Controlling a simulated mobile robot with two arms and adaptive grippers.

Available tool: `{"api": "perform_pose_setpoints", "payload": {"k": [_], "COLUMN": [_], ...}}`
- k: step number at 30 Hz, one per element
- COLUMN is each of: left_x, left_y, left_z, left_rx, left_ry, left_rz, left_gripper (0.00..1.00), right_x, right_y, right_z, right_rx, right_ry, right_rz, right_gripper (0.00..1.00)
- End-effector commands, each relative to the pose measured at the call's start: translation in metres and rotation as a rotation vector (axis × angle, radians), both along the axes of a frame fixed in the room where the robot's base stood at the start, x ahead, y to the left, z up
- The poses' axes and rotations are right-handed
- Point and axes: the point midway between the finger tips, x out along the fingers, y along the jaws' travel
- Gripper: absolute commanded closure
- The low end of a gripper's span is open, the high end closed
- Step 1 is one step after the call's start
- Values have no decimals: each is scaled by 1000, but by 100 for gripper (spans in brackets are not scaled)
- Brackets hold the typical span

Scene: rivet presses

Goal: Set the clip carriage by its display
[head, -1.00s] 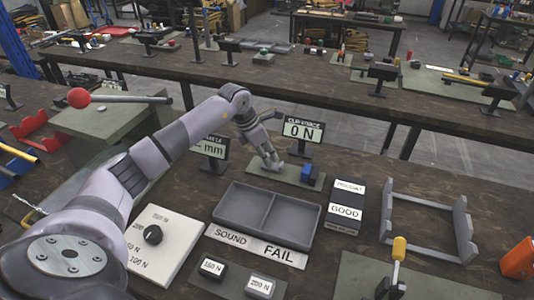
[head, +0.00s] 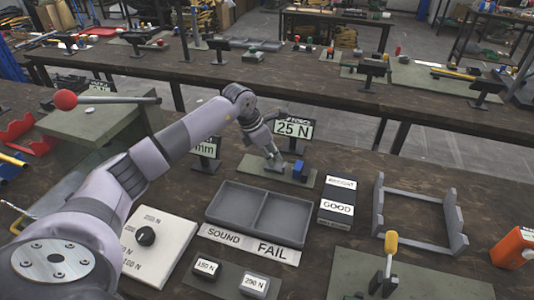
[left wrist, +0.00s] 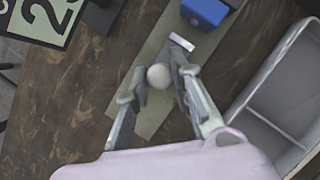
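The clip force display (head: 293,129) stands behind the work area and reads 25 N. A second display (head: 206,147), partly hidden by my left arm, shows "mm". The clip carriage rig is a green plate (head: 252,163) with a blue block (head: 299,172) at its right end. In the left wrist view, the blue block (left wrist: 205,10), a small pale plate (left wrist: 182,42) and a pale round knob (left wrist: 158,76) lie along the green strip. My left gripper (head: 272,164) is low over this rig. Its fingers (left wrist: 157,82) are apart, with the knob between them, closer to the left finger. My right gripper is not seen.
A grey two-part tray (head: 262,212) labelled SOUND and FAIL lies in front of the rig. A GOOD box (head: 337,201), a grey frame (head: 420,223), a dial panel (head: 160,250) and a lever press (head: 110,110) surround it. A small weight block (head: 206,266) lies in front.

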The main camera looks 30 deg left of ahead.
Motion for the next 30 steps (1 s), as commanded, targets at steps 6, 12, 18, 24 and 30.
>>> {"api": "perform_pose_setpoints", "payload": {"k": [6, 12, 18, 24, 30], "left_x": [0, 0, 0, -7, -22], "left_y": [1, 1, 2, 7, 16], "left_z": [1, 0, 2, 25, 65], "left_rx": [2, 2, 2, 4, 5], "left_ry": [-1, -1, -1, -5, -5], "left_rz": [1, 1, 1, 0, 1], "left_gripper": [65, 59, 59, 59, 59], "right_x": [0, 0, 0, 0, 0], "right_y": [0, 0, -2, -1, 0], "right_z": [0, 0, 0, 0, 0], "right_rx": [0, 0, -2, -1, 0], "right_ry": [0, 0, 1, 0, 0], "right_rz": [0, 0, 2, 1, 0], "right_gripper": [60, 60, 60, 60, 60]}}
